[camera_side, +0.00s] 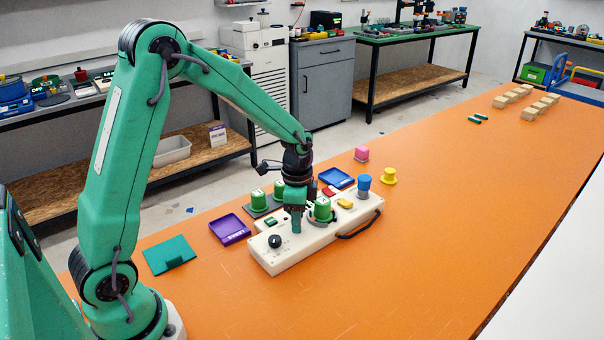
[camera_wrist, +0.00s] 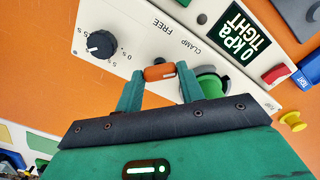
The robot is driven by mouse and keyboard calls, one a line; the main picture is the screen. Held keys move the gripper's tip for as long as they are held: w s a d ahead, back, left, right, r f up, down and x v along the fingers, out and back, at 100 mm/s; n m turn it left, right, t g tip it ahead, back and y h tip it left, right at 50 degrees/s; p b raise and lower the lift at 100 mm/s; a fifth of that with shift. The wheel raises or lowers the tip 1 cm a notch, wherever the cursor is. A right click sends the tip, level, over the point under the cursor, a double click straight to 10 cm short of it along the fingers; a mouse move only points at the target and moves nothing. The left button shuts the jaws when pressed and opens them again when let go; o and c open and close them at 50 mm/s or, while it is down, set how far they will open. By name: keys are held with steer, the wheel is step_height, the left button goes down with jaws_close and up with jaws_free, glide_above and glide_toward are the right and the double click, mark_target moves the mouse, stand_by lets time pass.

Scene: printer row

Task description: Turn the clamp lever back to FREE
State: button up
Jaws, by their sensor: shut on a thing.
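The clamp lever (camera_wrist: 159,73) shows in the wrist view as a short orange handle with a small dark end. My gripper (camera_wrist: 160,76) is shut on it, one green finger on each side. The words FREE and CLAMP are printed on the pale panel (camera_wrist: 150,38) above the lever, with FREE farther up. The display (camera_wrist: 238,34) reads "0 kPa TIGHT". In the side view my gripper (camera_side: 297,226) points down at the long cream box (camera_side: 288,257), and the lever is hidden there.
A black dial (camera_wrist: 101,44) is left of the lever; a green round part (camera_wrist: 212,85) is close on its right. The orange table in front is clear.

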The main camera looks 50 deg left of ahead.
steer(key=shift+n, duration=0.5)
steer(key=n, duration=1.2)
steer(key=shift+n, duration=0.3)
steer(key=n, duration=0.4)
steer(key=shift+r, duration=0.1)
steer(key=shift+n, duration=0.3)
steer(key=o, duration=1)
